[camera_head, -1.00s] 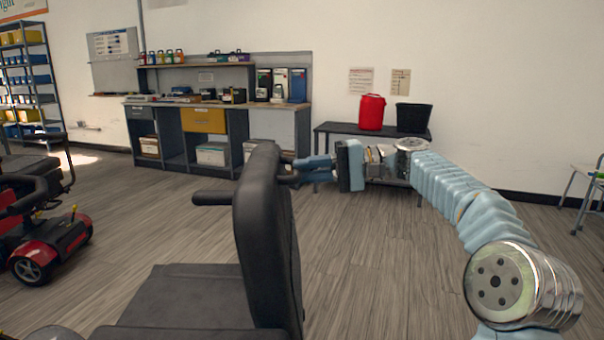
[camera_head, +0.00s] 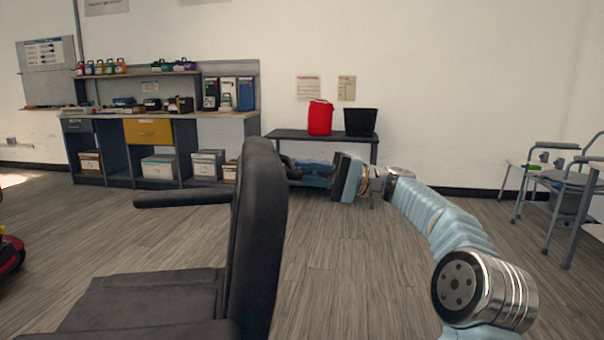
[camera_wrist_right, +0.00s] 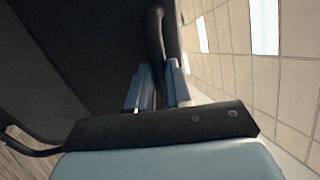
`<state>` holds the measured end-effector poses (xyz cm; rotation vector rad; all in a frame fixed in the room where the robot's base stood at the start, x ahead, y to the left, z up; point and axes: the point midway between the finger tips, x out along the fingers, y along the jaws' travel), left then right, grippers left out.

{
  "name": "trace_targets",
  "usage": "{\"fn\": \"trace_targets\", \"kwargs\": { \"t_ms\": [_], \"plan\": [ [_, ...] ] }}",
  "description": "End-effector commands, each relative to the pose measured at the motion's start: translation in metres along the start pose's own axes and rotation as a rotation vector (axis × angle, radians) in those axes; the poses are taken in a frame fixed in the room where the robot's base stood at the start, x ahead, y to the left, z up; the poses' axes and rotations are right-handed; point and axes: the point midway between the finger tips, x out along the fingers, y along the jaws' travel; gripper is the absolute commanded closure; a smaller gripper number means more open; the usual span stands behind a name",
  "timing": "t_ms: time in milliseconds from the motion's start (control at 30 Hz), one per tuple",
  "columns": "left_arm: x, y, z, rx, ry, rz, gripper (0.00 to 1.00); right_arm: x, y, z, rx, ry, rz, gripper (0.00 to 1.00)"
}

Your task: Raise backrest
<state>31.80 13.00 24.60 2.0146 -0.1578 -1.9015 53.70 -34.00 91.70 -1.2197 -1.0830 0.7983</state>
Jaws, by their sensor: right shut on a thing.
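The black scooter seat's backrest (camera_head: 257,235) stands close to upright in the head view, above the black seat cushion (camera_head: 145,300). A black armrest (camera_head: 182,198) sticks out to the left of it. My right gripper (camera_head: 300,170) is on the far side of the backrest, near its upper edge, partly hidden. In the right wrist view, the fingers of my right gripper (camera_wrist_right: 158,88) are shut on a black bar (camera_wrist_right: 156,35) beside the dark backrest (camera_wrist_right: 80,50). My left gripper is not in view.
A workbench (camera_head: 215,114) with drawers and boxes stands along the back wall. A walker-like frame chair (camera_head: 560,175) is at the right. The floor between is clear.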

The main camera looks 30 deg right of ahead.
Motion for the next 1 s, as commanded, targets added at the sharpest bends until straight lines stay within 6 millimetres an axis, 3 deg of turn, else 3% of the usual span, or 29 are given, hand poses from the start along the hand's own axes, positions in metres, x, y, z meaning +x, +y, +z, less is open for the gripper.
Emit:
{"fn": "trace_targets", "kwargs": {
  "t_ms": [200,233,400,767,1000],
  "plan": [
    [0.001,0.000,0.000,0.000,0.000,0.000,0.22,-0.004,0.005,-0.001,0.006,0.003,0.008,1.00],
    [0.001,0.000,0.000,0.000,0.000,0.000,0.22,-0.004,0.005,-0.001,0.006,0.004,0.008,0.80],
    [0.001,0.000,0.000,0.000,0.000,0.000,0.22,-0.003,0.004,-0.001,0.005,0.004,0.007,0.56],
    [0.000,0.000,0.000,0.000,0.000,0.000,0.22,-0.009,0.002,-0.001,0.003,0.004,0.004,0.56],
    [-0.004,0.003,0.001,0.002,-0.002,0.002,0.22,-0.058,0.002,-0.002,0.003,0.008,0.005,0.56]
  ]
}}
